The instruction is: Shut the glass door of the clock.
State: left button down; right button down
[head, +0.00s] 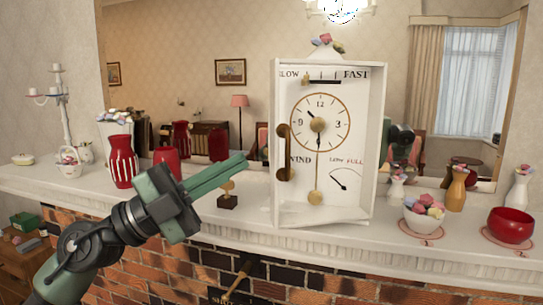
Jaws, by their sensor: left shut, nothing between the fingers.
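The white clock (345,207) stands upright on the mantel at the middle, with a round dial, a small lever scale at the top and a pendulum-like gold rod. Its glass door shows as a thin white frame (275,105) with a curved brown handle (283,152) on the left side. The glass is clear, and I cannot tell how far the door stands from the case. My left gripper (246,164) is shut and empty, left of the clock, its green fingers pointing toward the handle with a gap between. My right gripper is not in view.
A small dark block with a gold key (228,195) sits just below my left fingers. Red vases (121,162) and a white basket (70,168) stand to the left. A bowl of colored pieces (424,216) and a red bowl (511,226) stand to the right. A mirror backs the mantel.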

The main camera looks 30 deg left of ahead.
aim_at(289, 161)
pick_arm(q)
jog(key=w+d+m+g+y+p, duration=0.1)
jog(key=d+p, duration=0.1)
jog(key=p, duration=0.1)
jog(key=w+d+g+y+p, duration=0.1)
jog(key=w+d+p, duration=0.1)
jog(key=d+p, duration=0.1)
jog(key=w+d+m+g+y+p, duration=0.1)
jog(key=w+d+p, duration=0.1)
jog(key=p, duration=0.2)
jog(key=shift+w+d+r+m+g+y, duration=0.1)
jog(key=shift+d+r+m+g+y, duration=0.2)
jog(key=shift+r, duration=0.1)
jog(key=a, duration=0.1)
jog(key=w+a, duration=0.1)
jog(key=a, duration=0.1)
jog(key=shift+w+f, duration=0.2)
jog(key=shift+f, duration=0.05)
jog(key=shift+w+a, duration=0.2)
jog(key=shift+a, duration=0.25)
